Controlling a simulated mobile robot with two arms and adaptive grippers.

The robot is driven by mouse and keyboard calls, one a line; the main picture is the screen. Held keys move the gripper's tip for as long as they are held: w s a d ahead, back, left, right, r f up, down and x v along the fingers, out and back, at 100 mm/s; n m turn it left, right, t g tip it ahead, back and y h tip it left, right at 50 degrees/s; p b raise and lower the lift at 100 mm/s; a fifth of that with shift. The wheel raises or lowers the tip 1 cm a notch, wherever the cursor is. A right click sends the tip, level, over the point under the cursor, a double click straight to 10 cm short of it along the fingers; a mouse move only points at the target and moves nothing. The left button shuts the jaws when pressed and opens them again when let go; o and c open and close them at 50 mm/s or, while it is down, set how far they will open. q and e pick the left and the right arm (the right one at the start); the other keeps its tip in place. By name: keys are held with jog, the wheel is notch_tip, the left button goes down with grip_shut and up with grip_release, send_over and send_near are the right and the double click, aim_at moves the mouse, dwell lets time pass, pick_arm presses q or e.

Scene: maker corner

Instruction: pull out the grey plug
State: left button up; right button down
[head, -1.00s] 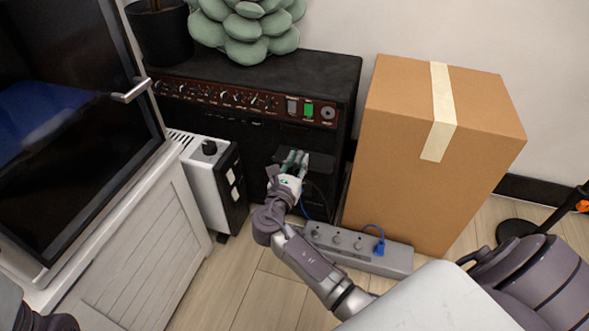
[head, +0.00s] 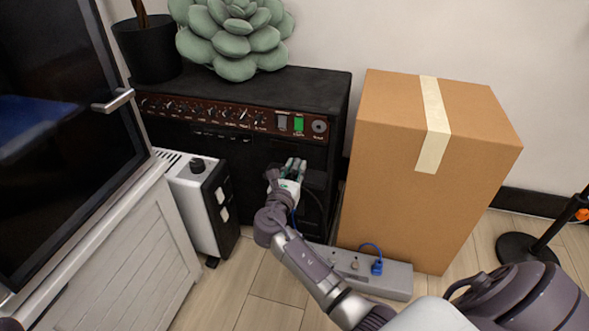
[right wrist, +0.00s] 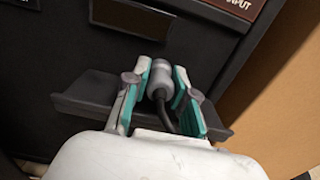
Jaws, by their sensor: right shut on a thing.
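The grey plug (right wrist: 161,80) sits between the teal-padded fingers of my right gripper (right wrist: 160,92) in the right wrist view. The gripper is shut on it. A dark cord leaves the plug's near end and runs down toward the palm. In the head view my right gripper (head: 293,168) is at the lower front of the black amplifier (head: 215,110), and the plug is hidden there. Whether the plug's far end is still in a socket cannot be told. My left gripper is not in view.
A grey power strip (head: 394,280) with a blue plug (head: 376,267) lies on the floor below my forearm. A tall cardboard box (head: 425,190) stands close on the right. A white heater (head: 195,205) stands left of my gripper. Bare floor shows in front.

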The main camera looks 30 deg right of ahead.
jog(key=shift+f, duration=0.3)
jog(key=c, duration=0.9)
grip_release()
jog(key=shift+o, duration=0.2)
